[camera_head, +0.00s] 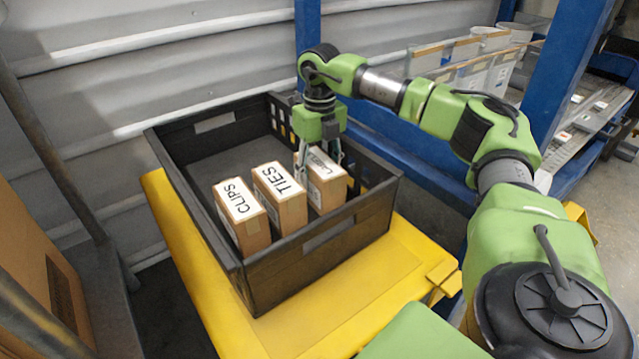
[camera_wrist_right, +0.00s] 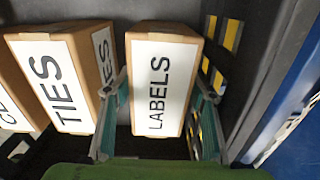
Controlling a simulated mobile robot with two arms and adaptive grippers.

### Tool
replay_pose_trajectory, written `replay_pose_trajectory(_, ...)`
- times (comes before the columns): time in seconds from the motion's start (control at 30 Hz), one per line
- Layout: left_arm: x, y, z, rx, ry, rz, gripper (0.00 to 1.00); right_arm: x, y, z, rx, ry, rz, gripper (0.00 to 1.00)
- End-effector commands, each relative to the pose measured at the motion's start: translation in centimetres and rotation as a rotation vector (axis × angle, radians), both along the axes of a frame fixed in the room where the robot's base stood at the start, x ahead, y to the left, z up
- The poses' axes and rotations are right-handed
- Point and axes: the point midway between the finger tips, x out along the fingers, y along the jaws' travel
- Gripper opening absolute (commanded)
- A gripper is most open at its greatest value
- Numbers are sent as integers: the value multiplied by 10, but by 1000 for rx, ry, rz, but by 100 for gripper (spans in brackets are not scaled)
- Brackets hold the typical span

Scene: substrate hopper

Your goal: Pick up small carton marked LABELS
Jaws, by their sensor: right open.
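The small carton marked LABELS (camera_wrist_right: 160,85) stands in the black crate (camera_head: 330,236), brown with a white label. In the head view the same carton (camera_head: 328,192) is the rightmost of three, its label partly hidden by my gripper. My right gripper (camera_head: 322,160) is over it, pointing down. In the right wrist view its fingers (camera_wrist_right: 158,110) are open, one on each side of the carton. The left finger is in the gap beside the TIES carton (camera_wrist_right: 62,85); the right finger is towards the crate wall. I cannot tell whether they touch the carton. My left gripper is out of view.
The TIES carton (camera_head: 280,198) and CLIPS carton (camera_head: 242,214) stand left of the LABELS carton. The crate rests on a yellow platform (camera_head: 365,300). The crate's back left floor is bare. A blue post (camera_head: 555,85) stands at the right.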

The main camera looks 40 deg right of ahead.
Motion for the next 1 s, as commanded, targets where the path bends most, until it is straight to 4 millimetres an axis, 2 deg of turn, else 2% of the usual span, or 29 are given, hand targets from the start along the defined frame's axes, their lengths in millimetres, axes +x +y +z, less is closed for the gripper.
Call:
replay_pose_trajectory(0.1,0,0,0,0,0,0,27,0,0,0,0,0,0,51)
replay_pose_trajectory(0.13,0,0,0,0,0,0,27,0,0,0,0,0,0,46)
replay_pose_trajectory(0.23,0,0,0,0,0,0,27,0,0,0,0,1,0,20)
replay_pose_trajectory(0.27,0,0,0,0,0,0,27,0,0,0,0,1,0,19)
replay_pose_trajectory(0.67,-1,0,3,-1,-4,-1,27,0,0,7,0,0,0,19)
replay_pose_trajectory(0.8,-1,1,5,-6,5,-2,27,1,0,22,1,-2,0,19)
replay_pose_trajectory(1.0,8,2,-8,-5,84,-4,27,1,0,56,2,-2,0,19)
